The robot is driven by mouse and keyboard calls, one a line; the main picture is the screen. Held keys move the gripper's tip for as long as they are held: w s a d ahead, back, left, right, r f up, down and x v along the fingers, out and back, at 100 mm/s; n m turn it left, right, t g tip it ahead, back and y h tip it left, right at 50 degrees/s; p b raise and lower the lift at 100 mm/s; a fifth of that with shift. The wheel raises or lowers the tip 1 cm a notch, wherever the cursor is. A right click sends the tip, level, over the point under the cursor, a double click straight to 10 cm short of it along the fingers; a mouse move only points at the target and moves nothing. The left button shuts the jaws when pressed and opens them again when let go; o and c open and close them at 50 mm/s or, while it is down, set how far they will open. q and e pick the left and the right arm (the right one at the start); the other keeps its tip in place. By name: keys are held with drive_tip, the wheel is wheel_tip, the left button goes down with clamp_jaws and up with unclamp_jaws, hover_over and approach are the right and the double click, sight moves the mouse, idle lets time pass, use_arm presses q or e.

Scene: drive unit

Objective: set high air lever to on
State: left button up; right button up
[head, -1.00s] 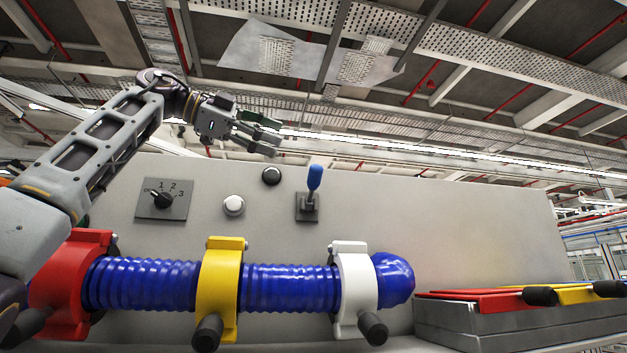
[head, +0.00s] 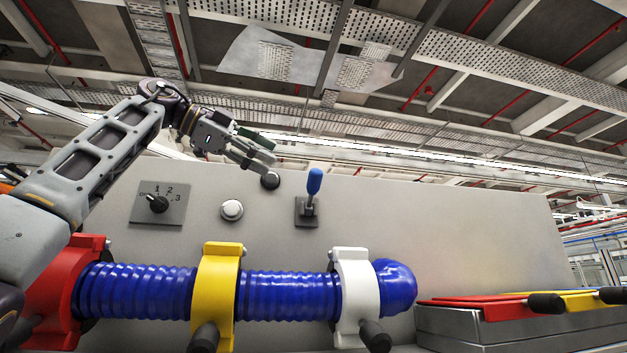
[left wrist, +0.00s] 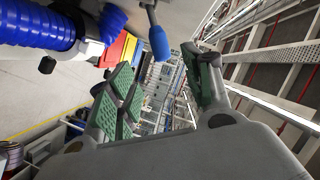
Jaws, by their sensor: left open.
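The lever with the blue handle (head: 314,183) rises from a small grey plate on the upright grey panel (head: 470,230). Its handle points up and leans slightly to the right. My left gripper (head: 266,155) is open and empty, up and to the left of the handle, near the panel's top edge. In the left wrist view the blue handle (left wrist: 158,43) shows in the gap between the open, green-padded fingers (left wrist: 165,85). No contact shows. My right gripper is not in view.
A dark knob (head: 270,181) lies just below my left fingertips. A white button (head: 232,210) and a rotary dial (head: 158,204) are further left. A ribbed blue hose (head: 290,295) with red, yellow and white clamps runs below. The panel right of the lever is clear.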

sight(314, 187)
use_arm(q)
drive_tip(key=p+x, duration=0.2)
drive_tip(key=x, duration=1.1)
drive_tip(key=shift+w+d+f, duration=0.1)
drive_tip(key=shift+w+d, duration=0.05)
drive_tip(key=shift+d, duration=0.25)
drive_tip(key=shift+c, duration=0.4)
clamp_jaws()
